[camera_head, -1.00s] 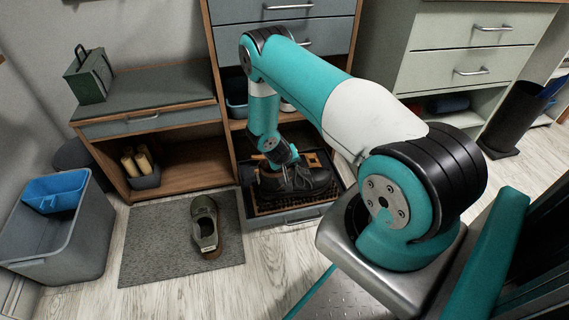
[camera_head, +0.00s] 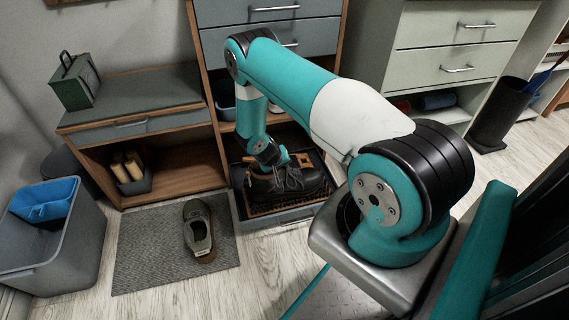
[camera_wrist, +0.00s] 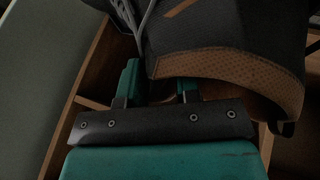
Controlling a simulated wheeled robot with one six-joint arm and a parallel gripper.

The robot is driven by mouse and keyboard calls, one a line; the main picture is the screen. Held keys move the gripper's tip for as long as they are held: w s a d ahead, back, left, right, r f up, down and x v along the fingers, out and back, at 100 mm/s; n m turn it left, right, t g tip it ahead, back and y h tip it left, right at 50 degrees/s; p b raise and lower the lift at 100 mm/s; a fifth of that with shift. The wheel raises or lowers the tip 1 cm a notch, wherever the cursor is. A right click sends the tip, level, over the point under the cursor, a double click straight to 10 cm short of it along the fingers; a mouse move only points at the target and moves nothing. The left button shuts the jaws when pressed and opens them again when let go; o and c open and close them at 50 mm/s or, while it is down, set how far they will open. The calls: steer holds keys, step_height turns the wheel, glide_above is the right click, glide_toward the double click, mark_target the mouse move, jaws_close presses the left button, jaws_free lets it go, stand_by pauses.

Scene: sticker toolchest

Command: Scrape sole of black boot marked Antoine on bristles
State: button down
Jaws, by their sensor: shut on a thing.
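A black boot (camera_head: 290,183) with grey laces sits over the brown bristles (camera_head: 258,206) in a low grey tray-like drawer at the foot of the cabinet. My gripper (camera_head: 271,167) is at the boot's upper left end, shut on the boot. In the wrist view my gripper (camera_wrist: 160,85) pinches the edge of the boot (camera_wrist: 225,40) near its tan dotted collar and laces. The sole is hidden, so I cannot tell exactly how it touches the bristles. No name mark is readable on the boot.
An olive shoe (camera_head: 199,230) with a pale label lies on the grey mat (camera_head: 135,265). A grey bin (camera_head: 75,250) with a blue tub (camera_head: 45,200) stands at far left. A low shelf (camera_head: 185,180) stands behind the mat. Bare floor lies in front.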

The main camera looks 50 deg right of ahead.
mark_target(290, 170)
steer(key=shift+s+d+f+p, duration=0.1)
steer(key=shift+s+d+p, duration=0.1)
steer(key=shift+s+d, duration=0.45)
steer(key=shift+s+d+f+p, duration=0.15)
steer(key=shift+s+d, duration=0.15)
steer(key=shift+d, duration=0.55)
steer(key=shift+w+a+r, duration=0.15)
steer(key=shift+w+a, duration=0.5)
steer(key=shift+a, duration=0.3)
steer(key=shift+w+a+r, duration=0.15)
steer(key=shift+w+a, duration=0.5)
steer(key=shift+a, duration=0.3)
steer(key=shift+s+d+f, duration=0.1)
steer(key=shift+s+d, duration=0.55)
steer(key=shift+d, duration=0.35)
steer(key=shift+s+d+f, duration=0.1)
steer(key=shift+s+d, duration=0.55)
steer(key=shift+d, duration=0.3)
